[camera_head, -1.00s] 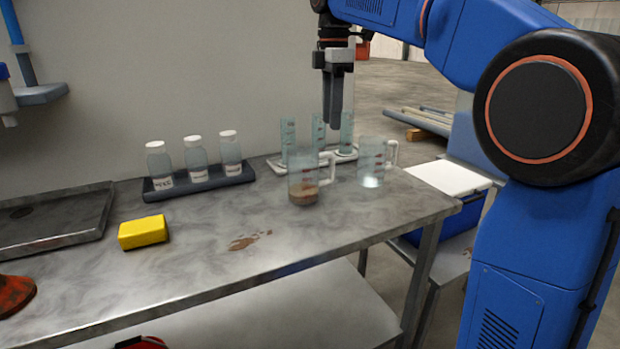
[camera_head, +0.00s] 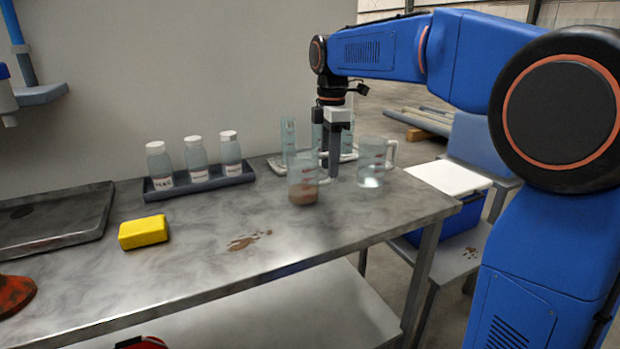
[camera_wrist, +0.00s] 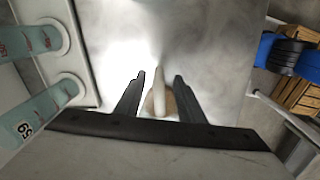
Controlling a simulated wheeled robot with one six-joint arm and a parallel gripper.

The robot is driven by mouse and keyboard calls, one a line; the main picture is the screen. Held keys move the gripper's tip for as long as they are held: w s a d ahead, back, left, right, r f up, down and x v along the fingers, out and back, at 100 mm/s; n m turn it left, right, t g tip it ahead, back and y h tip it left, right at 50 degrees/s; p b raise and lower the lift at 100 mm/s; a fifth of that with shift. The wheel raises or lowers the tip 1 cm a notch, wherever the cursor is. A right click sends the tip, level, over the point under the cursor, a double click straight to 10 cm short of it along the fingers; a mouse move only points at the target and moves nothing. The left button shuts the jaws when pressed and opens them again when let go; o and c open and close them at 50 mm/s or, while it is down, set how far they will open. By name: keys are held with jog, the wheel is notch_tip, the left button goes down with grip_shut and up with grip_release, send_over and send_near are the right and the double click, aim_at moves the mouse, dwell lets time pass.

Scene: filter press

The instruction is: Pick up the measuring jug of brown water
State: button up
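The measuring jug of brown water (camera_head: 303,183) stands upright on the metal bench, clear with red marks and a little brown liquid at the bottom. Its handle points right. My gripper (camera_head: 332,172) is pointing down at the handle side of this jug. In the wrist view my gripper (camera_wrist: 159,76) is open, with a finger on each side of the pale handle (camera_wrist: 158,72) and visible gaps. Brown (camera_wrist: 160,104) shows behind the handle; most of the jug is hidden by the gripper there.
A second jug of clear water (camera_head: 370,165) stands close to the right of my gripper. Tall cylinders (camera_head: 288,138) stand in a white rack behind. A bottle rack (camera_head: 200,182), a yellow sponge (camera_head: 143,232) and a brown spill (camera_head: 248,240) are to the left.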

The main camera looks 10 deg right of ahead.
jog(key=shift+w+d+f, duration=0.1)
jog(key=shift+d+f, duration=0.05)
jog(key=shift+f, duration=1.1)
jog(key=shift+d+f, duration=0.1)
jog(key=shift+f, duration=1.15)
grip_shut()
